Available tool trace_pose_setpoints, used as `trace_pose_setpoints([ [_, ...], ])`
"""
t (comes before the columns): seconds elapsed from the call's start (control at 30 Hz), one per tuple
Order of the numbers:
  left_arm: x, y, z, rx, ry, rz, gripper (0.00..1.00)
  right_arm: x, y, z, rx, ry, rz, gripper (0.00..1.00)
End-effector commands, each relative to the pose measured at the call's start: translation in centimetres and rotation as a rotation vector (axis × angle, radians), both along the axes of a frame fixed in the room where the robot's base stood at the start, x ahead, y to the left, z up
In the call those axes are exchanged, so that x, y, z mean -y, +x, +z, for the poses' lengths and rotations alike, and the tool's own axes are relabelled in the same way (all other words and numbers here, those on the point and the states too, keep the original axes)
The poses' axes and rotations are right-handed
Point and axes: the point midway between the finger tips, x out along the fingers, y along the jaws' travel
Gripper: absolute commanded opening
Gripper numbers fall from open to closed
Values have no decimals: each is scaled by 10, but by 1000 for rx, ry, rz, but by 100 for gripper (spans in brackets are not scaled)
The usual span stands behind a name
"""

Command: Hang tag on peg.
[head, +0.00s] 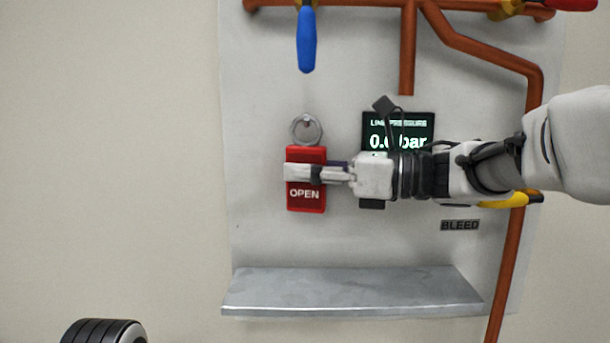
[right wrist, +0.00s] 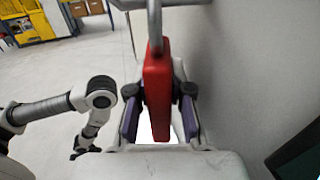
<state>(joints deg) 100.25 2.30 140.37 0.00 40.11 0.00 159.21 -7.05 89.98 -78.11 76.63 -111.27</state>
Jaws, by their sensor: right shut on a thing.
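The red tag (head: 306,204) reads "OPEN" and hangs upright in front of the panel. A grey metal ring (head: 293,130) is at its top. The peg (head: 307,119) shows inside the upper part of the ring. In the right wrist view a grey bar that looks like the peg (right wrist: 190,3) crosses the ring, which seems to be around it; the top is cut off. My right gripper (head: 303,173) is shut on the tag, which also shows between its purple-padded fingers in the right wrist view (right wrist: 158,85). My left gripper (right wrist: 83,148) is small and low there.
A metal shelf (head: 350,290) juts out below the tag. A pressure display (head: 425,125) is behind my right wrist. Copper tubes (head: 407,60) run above and right, with blue (head: 307,40), red and yellow handles. The panel left of the tag is clear.

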Motion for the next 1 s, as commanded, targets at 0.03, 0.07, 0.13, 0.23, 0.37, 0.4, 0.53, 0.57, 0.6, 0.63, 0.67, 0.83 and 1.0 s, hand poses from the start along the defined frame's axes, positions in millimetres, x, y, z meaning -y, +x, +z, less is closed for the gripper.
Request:
trace_pose_setpoints([
  [0.03, 0, 0, 0, 0, 0, 0, 49, 0, 0, 0, 0, 0, 0, 0],
  [0.07, 0, 0, 0, 0, 0, 0, 49, 0, 0, 1, 0, 0, 0, 0],
  [0.13, 0, 0, 0, 0, 0, 0, 49, 0, 0, 1, 0, 0, 0, 0],
  [0.23, 0, 0, 0, 0, 0, 0, 49, 0, 0, 1, 0, 0, 0, 0],
  [0.37, 0, 0, 0, 0, 0, 0, 49, 0, 0, 1, 1, 0, 0, 0],
  [0.4, 0, 0, 0, 0, 0, 0, 49, 0, 0, 1, 1, 0, 0, 0],
  [0.53, 0, 0, 0, 0, 0, 0, 49, 0, 0, 1, 1, 0, 0, 34],
  [0.57, 0, 0, 0, 0, 0, 0, 49, 0, 0, 1, 1, 0, 0, 45],
  [0.6, 0, 0, 0, 0, 0, 0, 49, 0, 0, 1, 0, 0, 0, 49],
  [0.63, 0, 0, 0, 0, 0, 0, 49, 0, 0, 1, 1, 0, 0, 49],
  [0.67, 0, 0, 0, 0, 0, 0, 49, 0, 0, 1, 1, 0, 0, 49],
  [0.83, 0, 0, 0, 0, 0, 0, 49, 0, 0, 1, 0, 0, 0, 49],
  [1.0, 0, 0, 0, 0, 0, 0, 49, 0, 0, 7, 3, 0, 0, 49],
])
